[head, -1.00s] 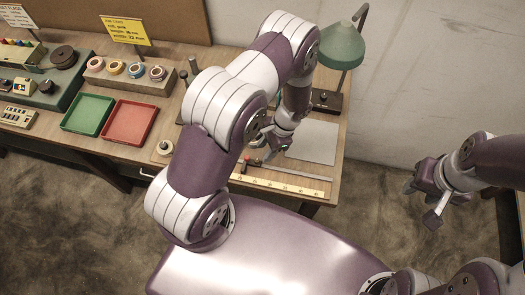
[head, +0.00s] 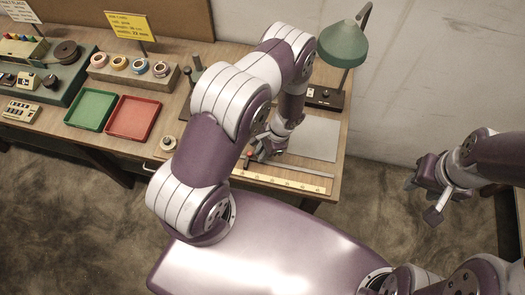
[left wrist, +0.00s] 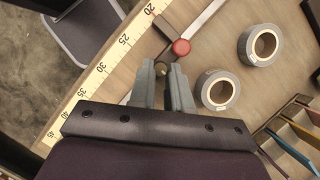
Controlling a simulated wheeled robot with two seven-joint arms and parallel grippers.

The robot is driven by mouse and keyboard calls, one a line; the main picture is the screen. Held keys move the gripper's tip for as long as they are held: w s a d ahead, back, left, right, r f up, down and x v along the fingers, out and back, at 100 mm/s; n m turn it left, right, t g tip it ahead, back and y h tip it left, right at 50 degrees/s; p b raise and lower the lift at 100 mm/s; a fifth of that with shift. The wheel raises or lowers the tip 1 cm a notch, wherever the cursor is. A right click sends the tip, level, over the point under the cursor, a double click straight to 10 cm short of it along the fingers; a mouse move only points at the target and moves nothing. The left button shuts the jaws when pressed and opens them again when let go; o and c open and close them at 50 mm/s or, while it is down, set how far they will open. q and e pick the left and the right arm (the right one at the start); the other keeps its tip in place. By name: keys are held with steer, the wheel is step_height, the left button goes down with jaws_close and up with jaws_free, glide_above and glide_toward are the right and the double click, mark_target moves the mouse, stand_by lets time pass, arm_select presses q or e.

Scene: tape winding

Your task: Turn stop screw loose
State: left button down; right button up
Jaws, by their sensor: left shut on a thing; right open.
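My left gripper (left wrist: 161,74) points down at the front strip of the workbench. A red round knob (left wrist: 181,47) sits just beyond the fingertips, beside a metal bar (left wrist: 203,19) and a brown block (left wrist: 176,27). In the head view the left gripper (head: 259,151) is low over the bench, with the red knob (head: 249,154) beside it. My right gripper (head: 428,200) is open and empty, off the bench at the right.
A yellow scale (left wrist: 96,75) runs along the bench edge. Two grey tape rolls (left wrist: 217,89) (left wrist: 260,45) stand close to the fingers. A grey mat (head: 314,138) and green lamp (head: 343,43) are at the right, and green (head: 91,108) and red (head: 134,118) trays at the left.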

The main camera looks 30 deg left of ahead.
arm_select(q)
steer(key=m+b, duration=0.1)
steer(key=m+t+y+b, duration=0.1)
steer(key=m, duration=0.1)
steer(key=shift+s+d+f+m, duration=0.1)
steer(key=shift+f+m, duration=0.05)
steer(key=shift+m, duration=0.15)
steer(key=m+t+b, duration=0.1)
steer(key=m+b, duration=0.2)
steer(key=shift+s+m+y, duration=0.15)
steer(key=shift+m+y, duration=0.15)
steer(key=m+t+b, duration=0.2)
steer(key=m+b, duration=0.2)
steer(key=shift+s+b, duration=0.2)
steer(key=shift+b, duration=0.15)
steer(key=shift+s+m+t+b, duration=0.1)
steer(key=shift+m+t+b, duration=0.3)
steer(key=shift+m+b, duration=0.65)
steer(key=shift+m, duration=0.35)
steer(key=shift+r, duration=0.2)
steer(key=c, duration=1.1)
jaws_free()
